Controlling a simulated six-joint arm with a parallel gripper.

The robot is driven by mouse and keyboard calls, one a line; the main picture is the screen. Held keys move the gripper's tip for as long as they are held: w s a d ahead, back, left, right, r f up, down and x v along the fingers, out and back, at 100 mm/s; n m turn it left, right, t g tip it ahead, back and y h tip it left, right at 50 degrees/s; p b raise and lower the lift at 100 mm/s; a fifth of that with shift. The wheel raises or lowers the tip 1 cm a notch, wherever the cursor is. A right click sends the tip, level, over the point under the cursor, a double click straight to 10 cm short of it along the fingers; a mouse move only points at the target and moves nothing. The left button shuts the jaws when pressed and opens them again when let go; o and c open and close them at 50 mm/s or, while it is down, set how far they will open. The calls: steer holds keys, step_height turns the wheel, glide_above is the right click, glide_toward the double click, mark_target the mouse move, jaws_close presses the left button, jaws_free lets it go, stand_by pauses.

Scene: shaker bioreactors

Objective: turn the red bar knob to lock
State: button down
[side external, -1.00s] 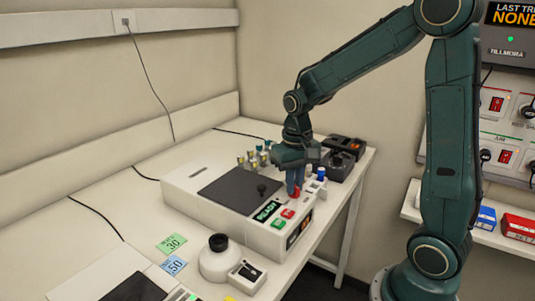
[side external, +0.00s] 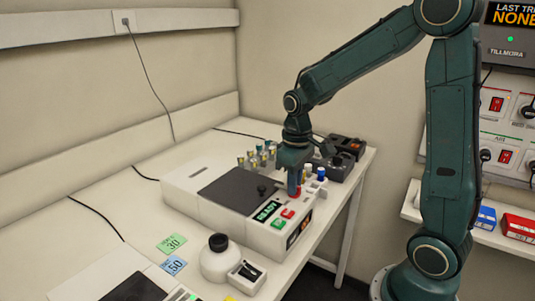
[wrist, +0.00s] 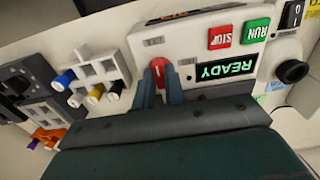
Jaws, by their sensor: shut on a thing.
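The red bar knob (wrist: 158,72) is on the top panel of the white shaker machine, beside the READY display (wrist: 227,69). In the wrist view my gripper (wrist: 160,88) has its two blue-grey fingers on either side of the knob, shut on it. In the side view my gripper (side external: 294,190) points down at the machine's right end, and the red knob shows between the fingers. The white machine (side external: 185,195) has a dark lid (side external: 238,187).
Green RUN (wrist: 256,31) and red STOP (wrist: 220,35) buttons lie near the display. A white rack (wrist: 98,65) with capped tubes stands beside the machine. A black device (side external: 340,166) is behind.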

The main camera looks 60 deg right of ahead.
steer(key=c, duration=1.5)
jaws_free()
steer(key=shift+o, duration=0.2)
steer(key=shift+r, duration=0.15)
step_height(320, 180, up, 14)
steer(key=shift+f, duration=0.2)
steer(key=s+a+f+t, duration=0.1)
steer(key=s+a+t, duration=0.1)
steer(key=s+a, duration=0.2)
steer(key=s+a+f+t, duration=0.1)
steer(key=s+a+t, duration=0.2)
steer(key=s, duration=0.7)
steer(key=shift+s+a+f+t, duration=0.25)
steer(key=shift+a+f+t, duration=0.1)
steer(key=shift+a, duration=0.3)
